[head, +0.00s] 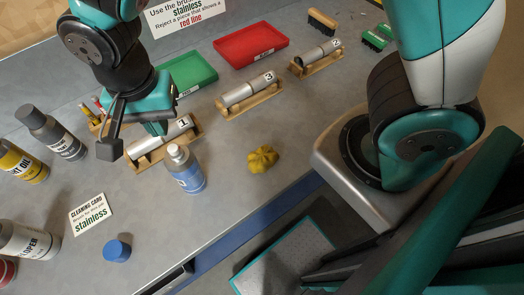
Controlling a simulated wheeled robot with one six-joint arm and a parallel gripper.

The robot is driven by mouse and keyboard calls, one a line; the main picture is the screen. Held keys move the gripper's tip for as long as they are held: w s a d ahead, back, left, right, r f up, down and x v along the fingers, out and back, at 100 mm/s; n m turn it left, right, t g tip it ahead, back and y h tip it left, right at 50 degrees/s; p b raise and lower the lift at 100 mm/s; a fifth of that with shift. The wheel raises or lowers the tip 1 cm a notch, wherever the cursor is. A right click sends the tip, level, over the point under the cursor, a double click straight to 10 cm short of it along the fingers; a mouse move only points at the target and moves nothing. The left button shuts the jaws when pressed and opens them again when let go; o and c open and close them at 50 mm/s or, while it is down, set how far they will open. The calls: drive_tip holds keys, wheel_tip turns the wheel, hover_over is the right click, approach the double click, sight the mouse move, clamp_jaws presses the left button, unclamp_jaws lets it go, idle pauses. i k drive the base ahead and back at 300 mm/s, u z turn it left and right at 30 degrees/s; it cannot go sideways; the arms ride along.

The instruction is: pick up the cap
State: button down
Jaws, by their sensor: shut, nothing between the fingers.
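A small round blue cap (117,250) lies on the grey bench top near the front left, apart from other things. My gripper (111,146) hangs above the bench, further back than the cap and close to the numbered holder "1". Its fingers are shut and empty. The gap between gripper and cap is clear of objects except the flat card. Nothing hides the cap.
A blue-white bottle (186,168) stands right of my gripper. A cleaning card (90,214) lies behind the cap. Cans (28,240) stand at left. Metal tubes on wooden holders (249,95), red (250,47) and green trays (190,74), and a yellow cloth (262,158) lie beyond.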

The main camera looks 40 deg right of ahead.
sight(116, 251)
drive_tip(key=u, duration=1.3)
